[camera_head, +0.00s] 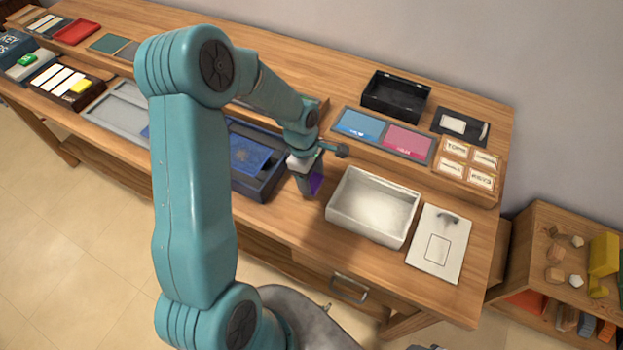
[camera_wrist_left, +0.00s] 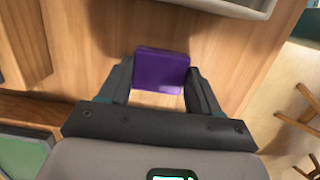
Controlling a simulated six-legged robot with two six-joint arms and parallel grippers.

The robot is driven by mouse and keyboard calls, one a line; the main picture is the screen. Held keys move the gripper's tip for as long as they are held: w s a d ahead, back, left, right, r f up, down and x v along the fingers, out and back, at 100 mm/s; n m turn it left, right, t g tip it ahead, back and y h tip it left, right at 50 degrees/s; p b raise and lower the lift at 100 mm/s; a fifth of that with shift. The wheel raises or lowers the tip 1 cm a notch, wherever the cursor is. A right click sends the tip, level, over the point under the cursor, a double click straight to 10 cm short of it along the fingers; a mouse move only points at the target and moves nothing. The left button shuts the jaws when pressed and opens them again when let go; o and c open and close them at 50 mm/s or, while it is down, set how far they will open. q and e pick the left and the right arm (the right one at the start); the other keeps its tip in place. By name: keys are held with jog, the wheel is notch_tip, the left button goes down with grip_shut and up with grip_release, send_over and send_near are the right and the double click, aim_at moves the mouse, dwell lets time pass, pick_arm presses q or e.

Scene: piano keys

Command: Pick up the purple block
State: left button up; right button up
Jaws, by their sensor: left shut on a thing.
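The purple block (camera_wrist_left: 161,71) sits between the two dark fingers of my left gripper (camera_wrist_left: 160,88) in the left wrist view, and the fingers are shut on it. In the head view the block (camera_head: 316,183) shows as a small purple patch at the fingertips of my left gripper (camera_head: 309,186), partly hidden by a finger. It is between the blue tray and the white bin, over the wooden table. I cannot tell whether the block touches the tabletop. My right gripper is not seen.
A white open bin (camera_head: 374,206) stands just right of the gripper, with a white board (camera_head: 439,243) beyond it. A dark blue tray (camera_head: 262,178) is at its left. Blue and pink panels (camera_head: 382,134) and a black open box (camera_head: 396,96) are behind. Bare wood lies in front.

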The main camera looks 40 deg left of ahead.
aim_at(311, 180)
pick_arm(q)
notch_tip(311, 180, up, 20)
dwell(0.3)
